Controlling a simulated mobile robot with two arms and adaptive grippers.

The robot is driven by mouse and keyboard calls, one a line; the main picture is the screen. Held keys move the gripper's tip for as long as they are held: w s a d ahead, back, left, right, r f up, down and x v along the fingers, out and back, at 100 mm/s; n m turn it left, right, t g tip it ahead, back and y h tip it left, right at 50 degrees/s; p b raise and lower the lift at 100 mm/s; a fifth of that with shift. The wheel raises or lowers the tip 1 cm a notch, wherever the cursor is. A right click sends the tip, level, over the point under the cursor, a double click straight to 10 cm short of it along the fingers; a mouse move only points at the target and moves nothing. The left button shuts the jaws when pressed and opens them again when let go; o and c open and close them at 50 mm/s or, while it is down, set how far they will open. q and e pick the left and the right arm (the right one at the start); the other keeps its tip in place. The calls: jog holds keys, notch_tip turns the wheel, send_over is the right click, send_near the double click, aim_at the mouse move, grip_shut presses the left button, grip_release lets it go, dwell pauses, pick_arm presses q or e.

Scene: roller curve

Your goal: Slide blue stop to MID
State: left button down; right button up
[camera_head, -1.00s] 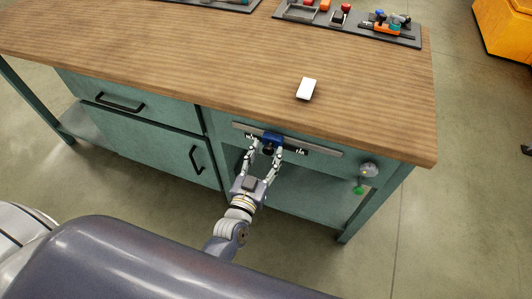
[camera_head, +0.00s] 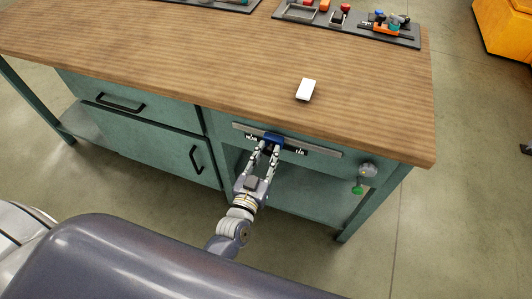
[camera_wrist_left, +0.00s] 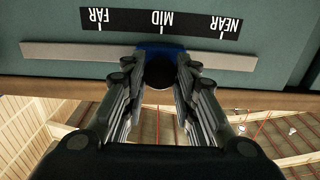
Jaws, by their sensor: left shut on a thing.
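The blue stop (camera_head: 273,137) sits on the grey rail (camera_head: 322,150) along the front of the workbench. In the left wrist view, the blue stop (camera_wrist_left: 150,48) is mostly hidden behind its dark round knob (camera_wrist_left: 159,72) and my fingers. My left gripper (camera_head: 268,146) is shut on the blue stop by its knob, with one finger on each side. The black label strip (camera_wrist_left: 195,23) shows FAR, MID and NEAR upside down. The stop lies roughly in line with the MID mark. My right gripper is not in view.
A white block (camera_head: 306,89) lies on the wooden worktop (camera_head: 200,70). A round grey knob (camera_head: 368,170) with a green piece (camera_head: 358,189) below it is right of the rail. Drawer handles (camera_head: 120,103) stick out at the left. Trays of parts stand at the back.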

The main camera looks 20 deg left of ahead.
pick_arm(q)
jog(key=c, duration=1.3)
grip_release()
jog(key=s, duration=1.2)
jog(key=shift+a, duration=0.15)
